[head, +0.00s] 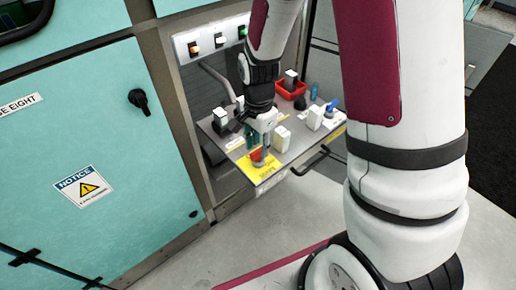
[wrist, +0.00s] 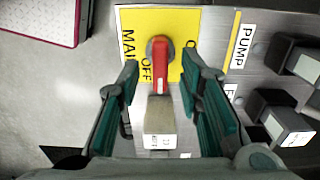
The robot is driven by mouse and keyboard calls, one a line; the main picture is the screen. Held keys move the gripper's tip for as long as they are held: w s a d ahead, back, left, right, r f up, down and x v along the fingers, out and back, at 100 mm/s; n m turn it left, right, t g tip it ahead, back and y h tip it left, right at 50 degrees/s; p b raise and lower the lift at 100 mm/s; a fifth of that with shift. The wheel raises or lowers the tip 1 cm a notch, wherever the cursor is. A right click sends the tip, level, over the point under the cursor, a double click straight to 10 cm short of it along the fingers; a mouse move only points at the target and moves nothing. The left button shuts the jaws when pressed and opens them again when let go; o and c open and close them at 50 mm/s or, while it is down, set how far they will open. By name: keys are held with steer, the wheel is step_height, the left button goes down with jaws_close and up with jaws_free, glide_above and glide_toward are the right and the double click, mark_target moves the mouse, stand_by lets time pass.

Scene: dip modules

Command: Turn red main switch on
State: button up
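The red main switch (wrist: 160,66) is a rotary handle on a yellow plate (wrist: 140,22) in the wrist view. Its handle points down in the picture, beside the printed word OFF. "MAIN" shows at the left; the lettering at the right is partly hidden by a finger. In the head view the red switch (head: 257,157) sits at the panel's front corner. My gripper (wrist: 161,75) is open, its green-padded fingers on either side of the handle, with gaps visible on both sides. In the head view my gripper (head: 262,138) is just above the switch.
A white-capped module (wrist: 160,130) stands between my fingers, close below the handle. Dark modules (wrist: 280,118) and a PUMP label (wrist: 240,45) are to the right. The panel (head: 232,142) also carries other white blocks, a red tray (head: 292,91) and a blue knob (head: 332,105).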

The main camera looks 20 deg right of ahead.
steer(key=shift+f, duration=0.85)
steer(key=shift+c, duration=0.3)
jaws_close()
